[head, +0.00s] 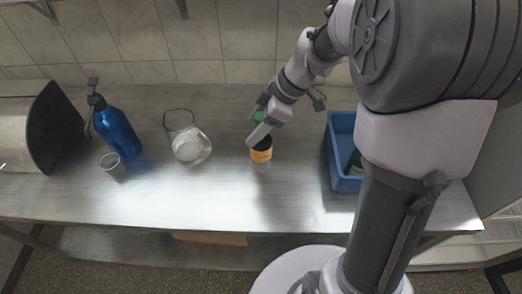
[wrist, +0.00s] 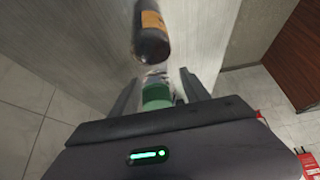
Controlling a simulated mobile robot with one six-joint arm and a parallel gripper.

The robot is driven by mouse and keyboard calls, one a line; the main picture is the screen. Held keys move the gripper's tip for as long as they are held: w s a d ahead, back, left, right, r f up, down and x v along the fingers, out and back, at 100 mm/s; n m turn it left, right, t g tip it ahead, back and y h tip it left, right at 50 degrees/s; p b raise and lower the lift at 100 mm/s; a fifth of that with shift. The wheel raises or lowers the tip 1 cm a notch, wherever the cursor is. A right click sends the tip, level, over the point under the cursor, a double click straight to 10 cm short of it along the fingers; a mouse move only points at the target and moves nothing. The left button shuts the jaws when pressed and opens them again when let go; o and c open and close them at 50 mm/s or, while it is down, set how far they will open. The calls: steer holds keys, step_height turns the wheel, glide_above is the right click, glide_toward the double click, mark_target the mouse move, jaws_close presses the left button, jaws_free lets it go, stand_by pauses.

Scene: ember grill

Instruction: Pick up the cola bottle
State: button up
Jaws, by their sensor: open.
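A dark bottle with an orange label (head: 261,154), which looks like the cola bottle, stands on the metal counter, partly hidden by my gripper (head: 262,124). In the wrist view the dark bottle (wrist: 151,32) is beyond the fingertips, near the top edge. My gripper (wrist: 159,84) is open, its two fingers apart. A green and whitish object (wrist: 157,93) shows between the fingers in the wrist view; I cannot tell whether they touch it.
A blue crate (head: 338,150) is to the right. The counter's front strip is clear. A tiled wall closes the back.

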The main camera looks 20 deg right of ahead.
jaws_close()
stand_by(1.4)
